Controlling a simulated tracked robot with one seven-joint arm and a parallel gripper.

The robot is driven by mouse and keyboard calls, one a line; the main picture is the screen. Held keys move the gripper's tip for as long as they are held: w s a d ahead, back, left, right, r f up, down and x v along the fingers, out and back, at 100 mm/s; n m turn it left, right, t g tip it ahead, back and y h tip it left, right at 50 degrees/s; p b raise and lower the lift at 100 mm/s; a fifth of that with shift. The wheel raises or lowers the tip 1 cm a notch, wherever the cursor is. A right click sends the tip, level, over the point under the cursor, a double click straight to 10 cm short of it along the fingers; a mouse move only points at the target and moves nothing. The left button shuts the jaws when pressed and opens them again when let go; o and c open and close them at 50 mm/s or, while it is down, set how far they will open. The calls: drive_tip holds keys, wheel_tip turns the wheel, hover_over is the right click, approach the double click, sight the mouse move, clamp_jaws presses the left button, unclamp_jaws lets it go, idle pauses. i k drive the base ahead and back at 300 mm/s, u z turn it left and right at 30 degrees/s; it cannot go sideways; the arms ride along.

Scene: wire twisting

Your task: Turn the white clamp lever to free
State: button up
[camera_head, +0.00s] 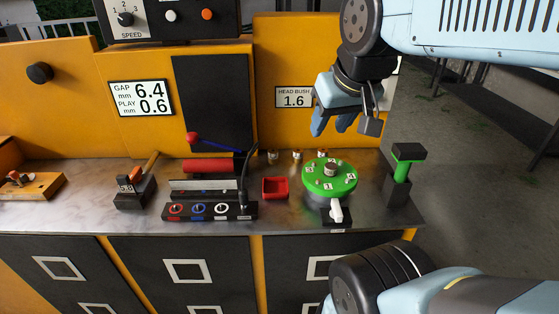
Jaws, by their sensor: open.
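The white clamp lever (336,211) sits at the front of the base under the green round plate (322,177), on the right part of the metal bench. Its handle points down toward the bench's front edge. The green plate carries numbered marks and a metal hub in its middle. My gripper (345,126) hangs above and behind the green plate, apart from the lever and holding nothing that I can see. Its fingers point down.
A small red tray (275,188) and a black block with coloured rings (209,211) stand to the left. A red-knobbed lever (193,138) is further back. The bench top (90,215) has free room front left.

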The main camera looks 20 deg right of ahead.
sight(337, 214)
drive_tip(key=u, duration=0.5)
drive_tip(key=k, duration=1.75)
drive_tip(key=z, duration=0.5)
drive_tip(key=i, duration=1)
drive_tip(key=u, duration=0.1)
